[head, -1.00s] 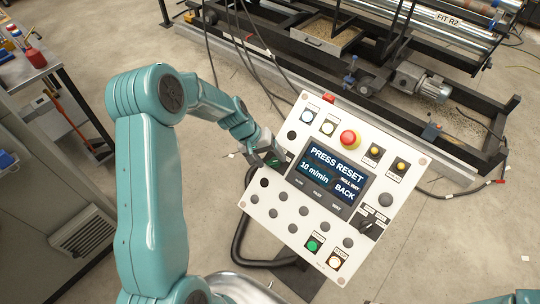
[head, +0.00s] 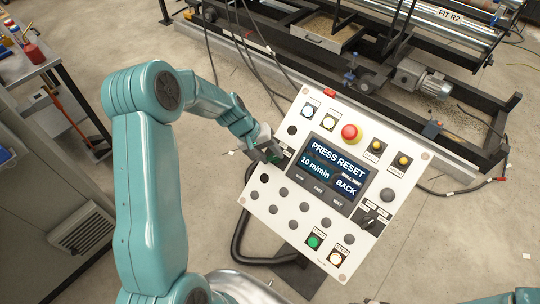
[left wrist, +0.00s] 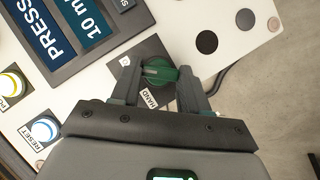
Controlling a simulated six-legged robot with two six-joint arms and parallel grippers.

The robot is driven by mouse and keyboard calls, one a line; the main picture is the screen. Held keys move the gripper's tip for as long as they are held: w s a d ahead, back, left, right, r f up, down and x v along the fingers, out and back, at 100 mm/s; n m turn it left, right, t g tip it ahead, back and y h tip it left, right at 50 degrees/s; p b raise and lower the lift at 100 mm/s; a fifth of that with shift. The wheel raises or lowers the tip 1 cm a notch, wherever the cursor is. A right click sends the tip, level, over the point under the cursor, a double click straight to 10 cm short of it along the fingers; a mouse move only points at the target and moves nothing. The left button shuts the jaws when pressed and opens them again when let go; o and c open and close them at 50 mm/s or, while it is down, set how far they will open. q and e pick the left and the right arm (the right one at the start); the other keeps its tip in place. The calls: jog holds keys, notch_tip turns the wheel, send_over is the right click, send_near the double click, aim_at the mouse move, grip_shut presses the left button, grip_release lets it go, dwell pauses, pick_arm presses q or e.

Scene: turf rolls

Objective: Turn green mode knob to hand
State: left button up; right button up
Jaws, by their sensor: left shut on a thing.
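The green mode knob (left wrist: 160,72) sits on a black plate on the white control panel (head: 376,155). In the left wrist view its bar lies nearly level across the picture, between the two fingers. A "HAND" label (left wrist: 148,99) shows just below the knob. My left gripper (left wrist: 160,80) is shut on the knob, one finger at each end of its bar. In the head view the left gripper (head: 274,154) is at the panel's left edge and mostly hides the knob. The right gripper is out of view.
The panel screen (head: 327,172) reads "PRESS RESET". A red mushroom button (head: 350,133), a black selector (head: 369,219) and several lamps and buttons share the panel. A dark frame with rollers and a motor (head: 433,84) stands behind.

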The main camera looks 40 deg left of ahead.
pick_arm(q)
jog(key=n+t+b, duration=0.2)
jog(key=n+b, duration=0.2)
jog(key=b, duration=0.3)
jog(key=f+n+t+h+b, duration=0.1)
jog(key=n+t+b, duration=0.1)
jog(key=n+b, duration=0.3)
jog(key=s+n+t+b, duration=0.1)
jog(key=n+t+b, duration=0.2)
jog(key=b, duration=0.6)
jog(key=shift+a+f+n+h, duration=0.15)
jog(key=shift+n+h, duration=0.25)
jog(key=shift+n, duration=0.7)
jog(key=shift+n+t+b, duration=0.6)
jog(key=shift+n+b, duration=0.7)
jog(key=shift+n, duration=0.1)
jog(key=shift+y, duration=0.3)
jog(key=o, duration=1.1)
jog(key=shift+c, duration=0.2)
jog(key=shift+s+r, duration=0.1)
jog(key=shift+r, duration=0.15)
jog(key=shift+s+a+r, duration=0.15)
jog(key=shift+s+r, duration=0.05)
jog(key=shift+s, duration=0.05)
jog(key=p+v, duration=0.1)
jog(key=v, duration=1.4)
jog(key=shift+s+p, duration=0.25)
jog(key=shift+p, duration=0.05)
